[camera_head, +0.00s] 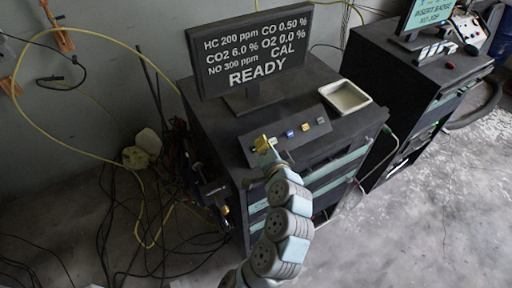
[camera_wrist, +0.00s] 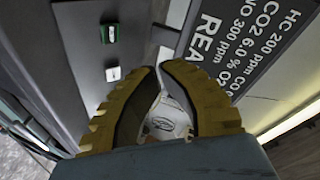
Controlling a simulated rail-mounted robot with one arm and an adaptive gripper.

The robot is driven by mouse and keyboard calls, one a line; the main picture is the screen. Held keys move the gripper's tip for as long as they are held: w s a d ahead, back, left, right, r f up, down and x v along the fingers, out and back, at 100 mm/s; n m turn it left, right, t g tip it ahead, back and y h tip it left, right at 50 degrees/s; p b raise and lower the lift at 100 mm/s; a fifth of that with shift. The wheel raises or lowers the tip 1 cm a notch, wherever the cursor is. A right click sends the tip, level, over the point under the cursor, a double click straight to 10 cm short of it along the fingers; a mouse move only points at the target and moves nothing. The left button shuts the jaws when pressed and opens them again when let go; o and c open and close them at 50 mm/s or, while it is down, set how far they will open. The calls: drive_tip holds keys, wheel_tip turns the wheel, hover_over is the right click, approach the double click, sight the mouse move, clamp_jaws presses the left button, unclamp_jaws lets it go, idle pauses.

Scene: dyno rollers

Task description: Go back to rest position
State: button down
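My gripper (camera_head: 266,143) is over the left front of the dark cabinet top, close to the sloped button panel (camera_head: 309,130). In the wrist view its yellow-brown ribbed fingers (camera_wrist: 158,67) curve toward each other, with a narrow gap at the tips. I see nothing clearly held. A whitish shape with a dark oval mark (camera_wrist: 165,125) shows between the fingers; I cannot tell what it is. The panel carries several small buttons. Part of the panel is hidden behind my gripper.
A black monitor (camera_head: 252,47) reading READY stands at the cabinet's back. A pale tray (camera_head: 346,97) lies on its right. A second cabinet (camera_head: 395,75) stands to the right. Loose cables (camera_head: 120,235) run over the floor at left. The floor at front right (camera_head: 420,240) is clear.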

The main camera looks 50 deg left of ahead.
drive_tip(key=shift+s+d+r, duration=0.1)
drive_tip(key=shift+d+r, duration=0.1)
drive_tip(key=shift+d, duration=0.05)
idle(0.4)
